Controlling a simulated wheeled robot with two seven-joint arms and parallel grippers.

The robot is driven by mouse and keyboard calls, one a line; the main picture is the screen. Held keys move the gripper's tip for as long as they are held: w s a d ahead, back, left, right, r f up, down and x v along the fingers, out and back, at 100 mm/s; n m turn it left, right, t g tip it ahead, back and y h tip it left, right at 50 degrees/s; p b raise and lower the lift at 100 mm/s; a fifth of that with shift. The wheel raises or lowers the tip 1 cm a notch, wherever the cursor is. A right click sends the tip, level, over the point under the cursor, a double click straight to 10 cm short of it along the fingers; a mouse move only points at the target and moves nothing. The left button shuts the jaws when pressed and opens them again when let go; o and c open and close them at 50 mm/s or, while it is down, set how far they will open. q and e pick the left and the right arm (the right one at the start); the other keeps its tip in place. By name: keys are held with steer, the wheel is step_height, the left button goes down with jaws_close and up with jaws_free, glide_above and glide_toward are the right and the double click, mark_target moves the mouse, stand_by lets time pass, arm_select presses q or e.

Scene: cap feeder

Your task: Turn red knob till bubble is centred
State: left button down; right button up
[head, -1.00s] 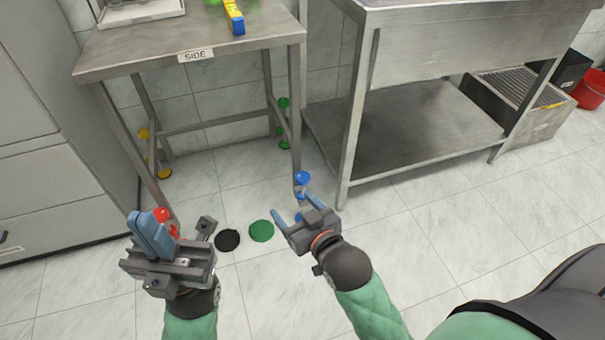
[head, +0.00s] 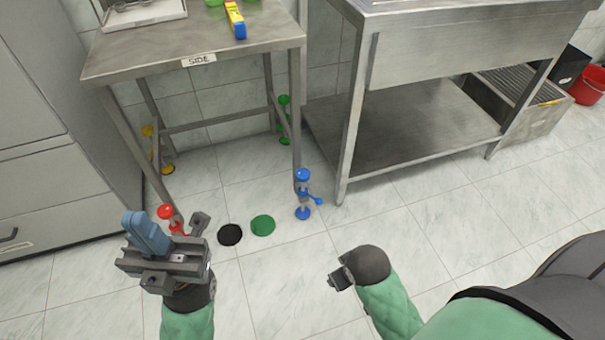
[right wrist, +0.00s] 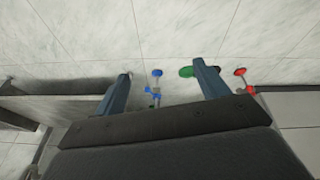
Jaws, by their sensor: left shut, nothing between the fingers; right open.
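The red knob (head: 166,211) is at the foot of the table's front-left leg, with a red lever below it. It also shows in the right wrist view (right wrist: 240,72). My left gripper (head: 143,228) is shut and empty, in front of the red knob and partly covering its lower parts. A blue and yellow level (head: 236,20) lies on the steel table (head: 130,55); its bubble is too small to read. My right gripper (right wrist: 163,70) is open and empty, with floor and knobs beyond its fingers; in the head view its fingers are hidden.
A blue knob (head: 303,175) is at the front-right leg, with green (head: 284,100) and yellow (head: 148,131) ones at the back legs. Black (head: 230,235) and green (head: 263,225) discs lie on the floor. A cabinet (head: 50,130) and a steel sink unit (head: 430,60) flank the table.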

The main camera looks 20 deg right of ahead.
steer(key=w+a+f+n+h, duration=0.3)
steer(key=w+a+f+n, duration=0.25)
steer(key=w+f, duration=0.45)
steer(key=n+t+h, duration=0.9)
steer(key=n+t, duration=0.1)
steer(key=n, duration=0.9)
glide_toward(299, 180)
steer(key=x, duration=0.4)
steer(key=shift+w+d+r, duration=0.15)
steer(key=shift+d, duration=0.15)
steer(key=shift+w+d+n, duration=0.25)
steer(key=shift+w, duration=0.05)
steer(key=b+x, duration=0.1)
steer(key=x, duration=0.6)
steer(key=shift+w+d, duration=0.1)
steer(key=shift+w, duration=0.05)
steer(key=c, duration=1)
